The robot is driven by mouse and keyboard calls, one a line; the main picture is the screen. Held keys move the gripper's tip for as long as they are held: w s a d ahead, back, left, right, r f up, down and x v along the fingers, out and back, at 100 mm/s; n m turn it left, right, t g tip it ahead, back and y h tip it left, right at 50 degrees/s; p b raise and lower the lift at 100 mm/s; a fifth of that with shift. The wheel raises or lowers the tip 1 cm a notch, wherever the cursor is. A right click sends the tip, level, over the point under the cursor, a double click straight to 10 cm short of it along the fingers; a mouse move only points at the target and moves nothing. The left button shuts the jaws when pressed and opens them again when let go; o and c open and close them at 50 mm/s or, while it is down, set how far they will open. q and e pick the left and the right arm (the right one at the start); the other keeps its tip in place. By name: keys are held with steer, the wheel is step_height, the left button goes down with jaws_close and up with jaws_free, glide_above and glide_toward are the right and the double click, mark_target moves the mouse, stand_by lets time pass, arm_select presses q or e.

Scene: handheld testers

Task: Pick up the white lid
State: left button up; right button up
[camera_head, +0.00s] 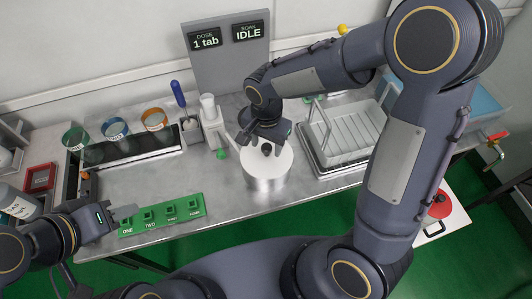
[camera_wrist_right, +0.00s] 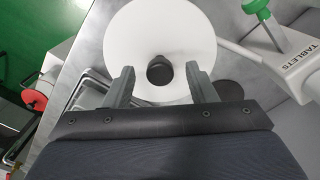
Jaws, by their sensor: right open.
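The white lid (camera_head: 270,164) is a round disc with a dark knob, lying on top of a shiny metal pot (camera_head: 266,184) at the middle of the bench. In the right wrist view the lid (camera_wrist_right: 160,25) fills the top centre, its knob (camera_wrist_right: 160,72) in the middle. My right gripper (camera_head: 268,143) is over the lid. Its two fingers (camera_wrist_right: 160,75) are apart, one on each side of the knob, with gaps between; I cannot tell their exact height. My left gripper (camera_head: 126,213) is at the lower left, by the green board; its jaw opening is unclear.
A white tablet dispenser (camera_head: 212,123) with a green handle stands left of the pot. A white rack (camera_head: 341,130) stands to the right.

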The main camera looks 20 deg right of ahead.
steer(key=shift+f, duration=0.9)
steer(key=shift+c, duration=0.3)
steer(key=c, duration=1)
steer(key=shift+r, duration=0.2)
